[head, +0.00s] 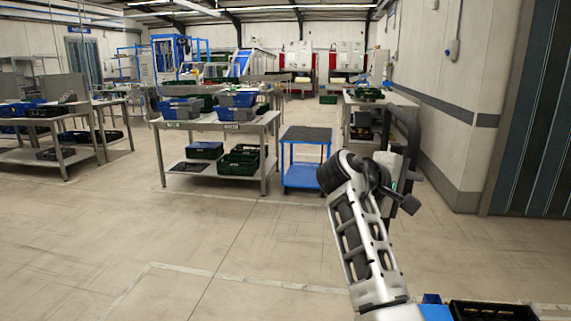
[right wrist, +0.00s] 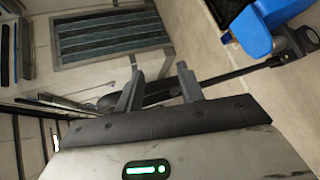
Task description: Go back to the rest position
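My right arm rises from the bottom right of the head view and bends at its top. My right gripper (head: 401,150) is at the upper end of this arm, seen from behind, with a small green light beside it. In the right wrist view the two fingers of the right gripper (right wrist: 158,88) stand apart with nothing held between them. A dark bar passes behind them, at a distance I cannot judge. My left arm and left gripper are not in view.
A dark crate (head: 492,312) shows at the bottom right. A blue cart (head: 305,136) stands beside a metal table (head: 215,123) bearing crates. Another table (head: 372,99) stands behind my right gripper. A wall (head: 452,100) bounds the right. Open floor (head: 180,230) lies in front.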

